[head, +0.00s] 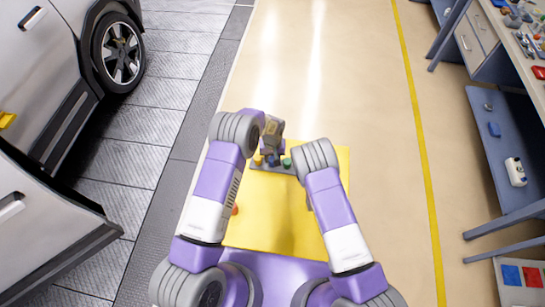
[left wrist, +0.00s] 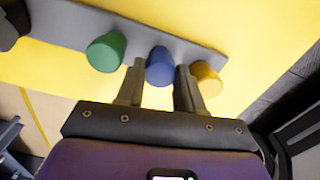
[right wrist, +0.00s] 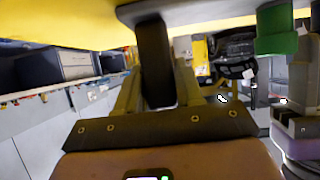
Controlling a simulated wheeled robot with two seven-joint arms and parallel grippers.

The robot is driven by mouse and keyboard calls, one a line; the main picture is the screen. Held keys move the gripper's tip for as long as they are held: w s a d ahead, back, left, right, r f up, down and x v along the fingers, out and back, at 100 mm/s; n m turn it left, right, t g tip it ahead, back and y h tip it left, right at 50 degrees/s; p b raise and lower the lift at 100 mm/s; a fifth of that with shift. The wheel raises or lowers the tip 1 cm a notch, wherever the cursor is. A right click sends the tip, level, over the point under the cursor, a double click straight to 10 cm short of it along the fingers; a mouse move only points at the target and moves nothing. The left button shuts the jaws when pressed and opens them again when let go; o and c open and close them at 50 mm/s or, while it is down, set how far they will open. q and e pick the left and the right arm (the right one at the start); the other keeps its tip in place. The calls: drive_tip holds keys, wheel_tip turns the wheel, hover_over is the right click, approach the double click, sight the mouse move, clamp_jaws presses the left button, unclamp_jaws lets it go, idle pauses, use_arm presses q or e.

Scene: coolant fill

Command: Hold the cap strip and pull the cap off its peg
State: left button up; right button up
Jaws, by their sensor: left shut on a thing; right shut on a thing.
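The grey cap strip (head: 262,168) lies on the yellow top (head: 275,230) in front of me. It carries a green cap (left wrist: 106,52), a blue cap (left wrist: 159,66) and a yellow cap (left wrist: 207,78). My left gripper (left wrist: 158,80) has one finger on each side of the blue cap and is shut on it. In the head view my left gripper (head: 272,157) points down at the strip. My right gripper (right wrist: 153,95) is shut on a dark upright post (right wrist: 153,60), seemingly at the strip's green end. The green cap (right wrist: 277,30) shows beside it. The peg under the blue cap is hidden.
A silver car (head: 45,60) stands at the left. A workbench (head: 515,40) and a blue shelf (head: 500,150) stand at the right. An orange-red object (head: 235,209) is partly hidden by my left arm. The floor ahead (head: 320,60) is clear.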

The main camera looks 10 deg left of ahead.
sight(272, 159)
use_arm(q)
drive_tip(key=shift+r, duration=0.4)
idle(0.5)
drive_tip(key=shift+r, duration=2.45)
drive_tip(key=shift+r, duration=2)
use_arm(e)
drive_tip(key=o, duration=1)
drive_tip(key=shift+s, duration=0.1)
drive_tip(key=v, duration=1.2)
